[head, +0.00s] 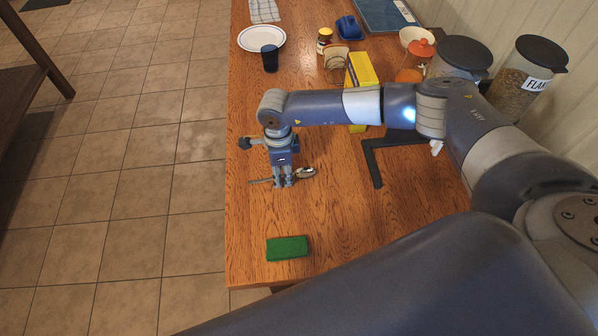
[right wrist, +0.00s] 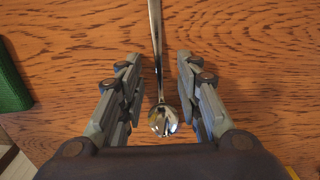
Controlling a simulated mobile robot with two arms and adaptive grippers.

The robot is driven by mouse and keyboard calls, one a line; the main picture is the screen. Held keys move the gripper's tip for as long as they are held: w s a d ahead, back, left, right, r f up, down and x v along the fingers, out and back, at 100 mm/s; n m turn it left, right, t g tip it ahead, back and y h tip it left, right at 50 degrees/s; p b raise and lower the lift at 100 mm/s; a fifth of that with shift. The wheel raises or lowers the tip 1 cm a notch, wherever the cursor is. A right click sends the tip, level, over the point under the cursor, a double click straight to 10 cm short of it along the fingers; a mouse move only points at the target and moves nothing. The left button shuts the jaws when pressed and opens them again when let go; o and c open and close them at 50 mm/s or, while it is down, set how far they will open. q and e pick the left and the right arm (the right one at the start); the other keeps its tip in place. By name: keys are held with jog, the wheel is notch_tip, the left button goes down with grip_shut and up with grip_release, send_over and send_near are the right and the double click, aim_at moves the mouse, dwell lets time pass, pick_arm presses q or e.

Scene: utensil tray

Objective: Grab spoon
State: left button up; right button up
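A metal spoon (head: 306,172) lies on the wooden table near its left edge, bowl to the right and handle to the left. My right gripper (head: 282,184) points down over the spoon and hides part of its handle. In the right wrist view the spoon (right wrist: 161,119) runs between the two fingers of my open right gripper (right wrist: 159,62). There is a gap on each side, so the fingers do not touch it. My left gripper is not in view.
A green block (head: 287,248) lies on the table (head: 340,220) nearer the front. A black bracket-like object (head: 373,165) is to the right. Behind are a yellow box (head: 361,68), a dark cup (head: 270,58), a white plate (head: 262,38) and jars (head: 525,80).

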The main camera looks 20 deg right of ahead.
grip_shut()
jog(key=shift+r, duration=0.1)
